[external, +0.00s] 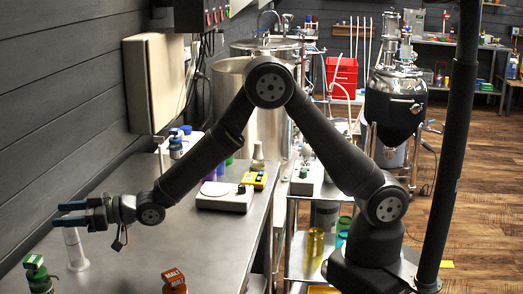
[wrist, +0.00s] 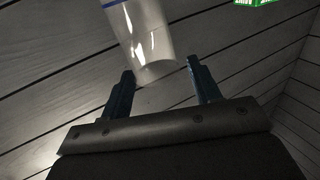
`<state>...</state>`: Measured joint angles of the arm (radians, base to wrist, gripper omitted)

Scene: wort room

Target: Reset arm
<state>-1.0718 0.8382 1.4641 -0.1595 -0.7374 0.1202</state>
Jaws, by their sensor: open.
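My gripper (external: 68,214) is at the left of the external view, over the steel bench and close to the dark wall. Its two blue fingers are spread apart. A clear, whitish cylinder (external: 75,250) stands upright on the bench, its upper part hidden behind the fingers. In the wrist view my gripper (wrist: 160,69) is open. The cylinder (wrist: 145,35), with a blue band, shows in line with the gap between the fingertips. I cannot tell whether either finger touches it.
A green-capped bottle (external: 38,275) and a red-capped bottle labelled MALT (external: 174,281) stand at the bench front. The middle of the bench (external: 195,245) is clear. A wall cabinet (external: 153,83) juts out above.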

